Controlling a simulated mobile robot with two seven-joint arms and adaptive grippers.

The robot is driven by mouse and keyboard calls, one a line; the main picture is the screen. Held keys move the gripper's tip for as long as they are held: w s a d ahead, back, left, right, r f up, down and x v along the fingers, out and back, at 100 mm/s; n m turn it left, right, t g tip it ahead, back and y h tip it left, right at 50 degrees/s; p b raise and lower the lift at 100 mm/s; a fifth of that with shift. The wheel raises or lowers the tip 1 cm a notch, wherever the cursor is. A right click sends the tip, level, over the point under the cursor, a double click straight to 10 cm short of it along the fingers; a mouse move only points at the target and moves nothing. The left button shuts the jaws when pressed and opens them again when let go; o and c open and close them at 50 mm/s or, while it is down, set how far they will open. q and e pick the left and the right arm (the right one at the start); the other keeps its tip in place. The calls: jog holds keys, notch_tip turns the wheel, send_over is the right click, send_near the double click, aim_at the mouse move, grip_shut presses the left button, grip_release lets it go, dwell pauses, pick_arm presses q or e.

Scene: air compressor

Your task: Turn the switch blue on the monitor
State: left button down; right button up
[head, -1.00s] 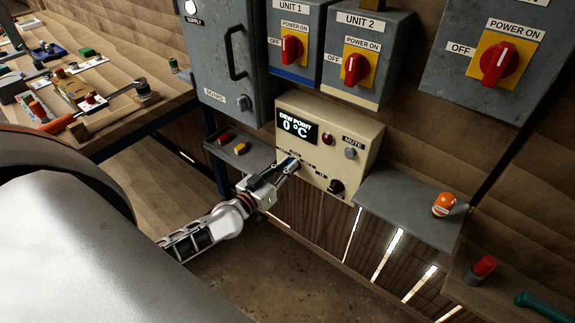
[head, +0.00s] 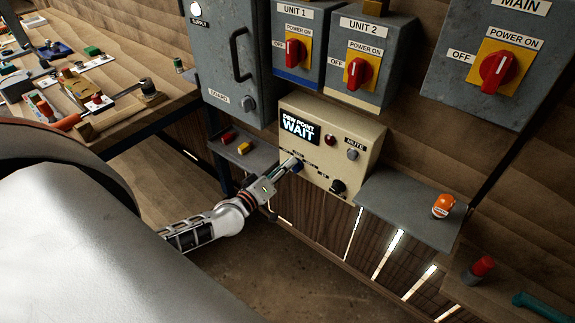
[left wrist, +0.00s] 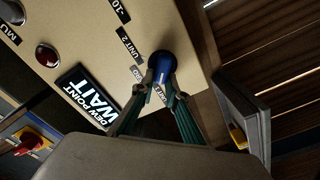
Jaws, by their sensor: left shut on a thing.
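The monitor (head: 345,139) is a cream box on the wall below the two unit boxes. Its display (head: 299,129) reads "DEW POINT WAIT". The blue switch (left wrist: 160,66) is a round knob on the monitor's face, with a light mark on it, seen in the left wrist view. My left gripper (head: 290,166) is at the lower left of the monitor. In the left wrist view its two fingers (left wrist: 163,92) are shut on the blue switch, one on each side. The labels around the switch are partly hidden by the fingers. My right gripper is not in view.
A black knob (head: 338,187), a red lamp (head: 330,140) and a grey mute button (head: 352,155) are on the monitor. A small shelf (head: 262,156) with red and yellow items is left of it. A grey shelf (head: 400,215) with an orange-capped item (head: 443,206) is right.

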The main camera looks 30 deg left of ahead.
pick_arm(q)
jog(key=shift+n, duration=0.3)
jog(key=c, duration=2)
grip_release()
jog(key=s, duration=0.8)
jog(key=s+a, duration=0.1)
jog(key=s, duration=0.3)
